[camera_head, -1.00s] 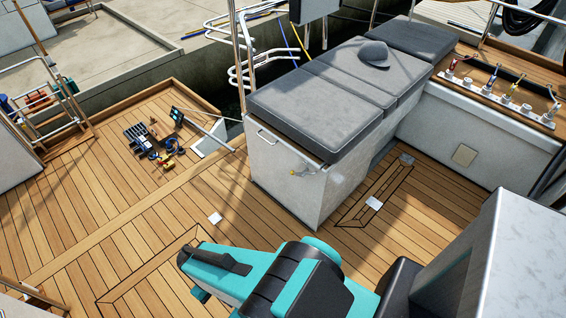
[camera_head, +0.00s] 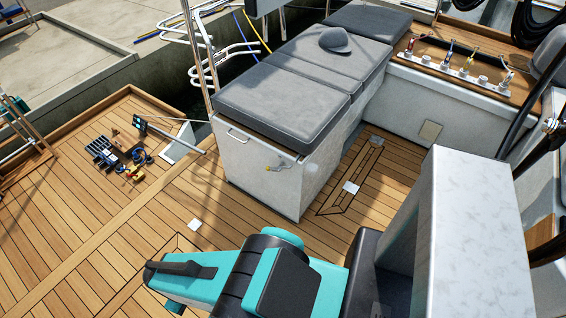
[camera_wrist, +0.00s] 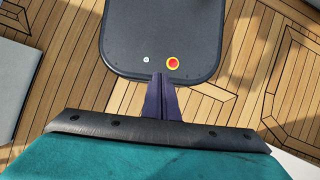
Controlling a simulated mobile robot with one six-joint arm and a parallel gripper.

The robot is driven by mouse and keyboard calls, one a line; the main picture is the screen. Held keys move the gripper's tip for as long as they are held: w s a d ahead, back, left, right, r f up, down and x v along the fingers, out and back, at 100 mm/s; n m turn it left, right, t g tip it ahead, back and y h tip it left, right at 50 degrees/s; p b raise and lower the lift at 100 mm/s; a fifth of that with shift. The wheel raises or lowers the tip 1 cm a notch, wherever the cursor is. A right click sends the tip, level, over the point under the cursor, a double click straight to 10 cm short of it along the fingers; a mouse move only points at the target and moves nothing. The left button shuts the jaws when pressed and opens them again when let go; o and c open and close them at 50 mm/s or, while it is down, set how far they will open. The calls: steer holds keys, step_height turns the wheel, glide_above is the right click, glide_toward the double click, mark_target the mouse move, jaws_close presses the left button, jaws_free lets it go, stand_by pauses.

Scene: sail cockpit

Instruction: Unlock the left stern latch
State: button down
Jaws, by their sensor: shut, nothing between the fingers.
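A small yellow-and-silver latch (camera_head: 278,168) sits on the white end face of the cushioned bench box (camera_head: 250,180), near its upper right corner in the head view. It is small there, and I cannot tell whether it is locked. My gripper (camera_wrist: 162,82) shows in the wrist view with its dark fingers together and nothing between them. It is over the deck and a dark panel, apart from the latch. In the head view my turquoise arm is in the foreground, and the gripper cannot be made out. The latch is not in the wrist view.
Grey cushions (camera_head: 285,105) and a grey hat (camera_head: 335,40) lie on the bench. Tools (camera_head: 118,155) lie on the deck at the left. A row of coloured levers (camera_head: 465,62) stands at the upper right. Planked deck (camera_head: 120,210) before the bench is largely clear.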

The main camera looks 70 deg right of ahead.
steer(key=w+d+f+m+t+h+b, duration=0.1)
steer(key=w+d+m+b, duration=0.2)
steer(key=w+d+b, duration=0.55)
steer(key=w+d+f+m+t+h+b, duration=0.15)
steer(key=w+d+b, duration=0.3)
steer(key=d, duration=0.65)
steer(key=w+d+r+m+g+h+b, duration=0.1)
steer(key=d+r+m+b, duration=0.2)
steer(key=d, duration=0.6)
steer(key=w+d+r+m+h+b, duration=0.1)
steer(key=d+m+h+b, duration=0.3)
steer(key=d, duration=0.6)
steer(key=s+d+r+m+g+b, duration=0.2)
steer(key=s+d+r+b, duration=0.4)
steer(key=d, duration=0.5)
steer(key=s+d+r+m+g+b, duration=0.2)
steer(key=s+d+r+m+b, duration=0.2)
steer(key=d, duration=0.6)
step_height(320, 180, up, 3)
steer(key=shift+s+d+f+b, duration=0.15)
steer(key=shift+s+d+b, duration=0.2)
steer(key=shift+s+b, duration=0.9)
steer(key=shift+m, duration=0.25)
